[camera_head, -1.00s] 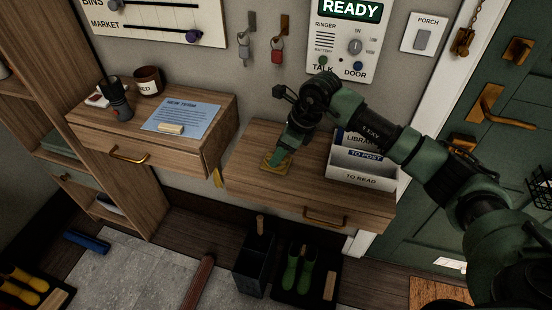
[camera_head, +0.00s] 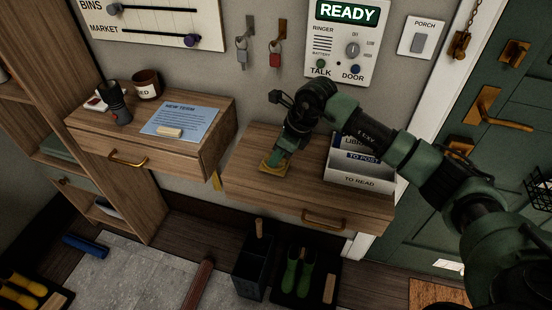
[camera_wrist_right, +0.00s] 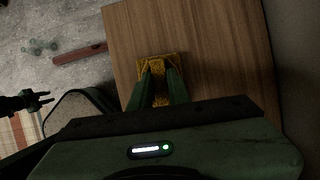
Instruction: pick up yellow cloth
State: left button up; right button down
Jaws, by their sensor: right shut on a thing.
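The yellow cloth (camera_head: 271,168) is a small folded square on the wooden top of the right-hand drawer unit, near its left end. My right gripper (camera_head: 277,162) points down onto it from above. In the right wrist view, its two green fingers (camera_wrist_right: 159,84) are shut on the yellow cloth (camera_wrist_right: 158,61), with part of the cloth showing between and beyond them. The cloth appears to be still at the wood surface. My left arm does not show in the head view. A dark pronged shape at the left of the wrist view may be my left gripper (camera_wrist_right: 40,98), too small to judge.
A letter holder (camera_head: 362,178) stands to the right of the gripper on the same drawer top (camera_head: 310,190). A gap separates this from the left drawer unit (camera_head: 190,153), which holds a blue paper, a mug and a dark torch-like object. Boots (camera_head: 298,270) stand below.

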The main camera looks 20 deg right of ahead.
notch_tip(320, 180, up, 20)
jog(key=b, duration=0.2)
jog(key=shift+f, duration=0.25)
jog(key=shift+f, duration=0.1)
